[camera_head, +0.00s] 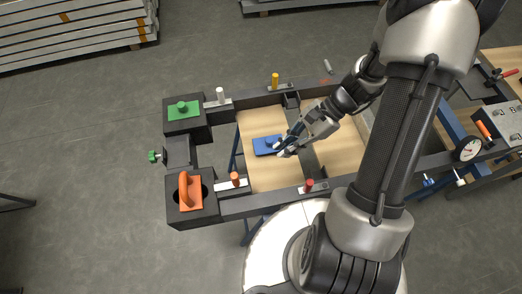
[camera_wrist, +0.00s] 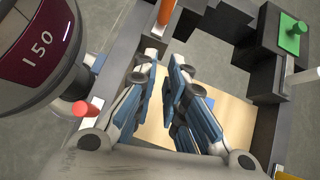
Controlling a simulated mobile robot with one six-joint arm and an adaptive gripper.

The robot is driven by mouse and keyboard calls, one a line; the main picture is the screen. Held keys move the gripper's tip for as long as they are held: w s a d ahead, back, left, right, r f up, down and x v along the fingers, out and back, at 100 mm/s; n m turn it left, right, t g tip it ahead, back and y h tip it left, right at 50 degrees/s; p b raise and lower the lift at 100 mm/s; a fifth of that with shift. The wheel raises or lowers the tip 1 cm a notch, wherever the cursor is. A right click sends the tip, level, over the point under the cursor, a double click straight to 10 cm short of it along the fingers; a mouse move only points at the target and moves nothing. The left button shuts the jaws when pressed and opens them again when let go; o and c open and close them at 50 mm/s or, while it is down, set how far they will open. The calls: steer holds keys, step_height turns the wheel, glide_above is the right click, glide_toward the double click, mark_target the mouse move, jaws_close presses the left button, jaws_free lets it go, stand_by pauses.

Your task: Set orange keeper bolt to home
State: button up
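The orange bolt (camera_head: 235,180) stands as an upright peg on a pale slide plate at the near left of the dark frame (camera_head: 250,205). An orange peg also shows at the top of the wrist view (camera_wrist: 165,12). My gripper (camera_head: 283,147) is over the wooden board inside the frame, right of and beyond the orange bolt. Its two blue-padded fingers (camera_wrist: 162,75) are apart, with board showing between them. A blue block (camera_head: 265,146) with a knob lies beside or under the fingertips; I cannot tell whether they touch. The fingers partly hide it.
A red peg (camera_head: 309,185) stands on the near rail, with white (camera_head: 220,96) and yellow (camera_head: 275,81) pegs on the far rail. A green-knobbed block (camera_head: 183,108) and an orange-handled block (camera_head: 190,190) sit at the left corners. A dial gauge (camera_head: 468,149) is at right.

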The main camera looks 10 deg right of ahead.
steer(key=b+x, duration=0.3)
steer(key=x, duration=0.6)
steer(key=shift+s+a+f+b, duration=0.15)
steer(key=shift+a+f+b, duration=0.1)
steer(key=shift+f+b, duration=0.1)
jaws_close()
steer(key=a, duration=0.2)
steer(key=a+b, duration=0.1)
steer(key=a, duration=0.1)
steer(key=shift+s+a+r, duration=0.1)
steer(key=shift+s, duration=0.2)
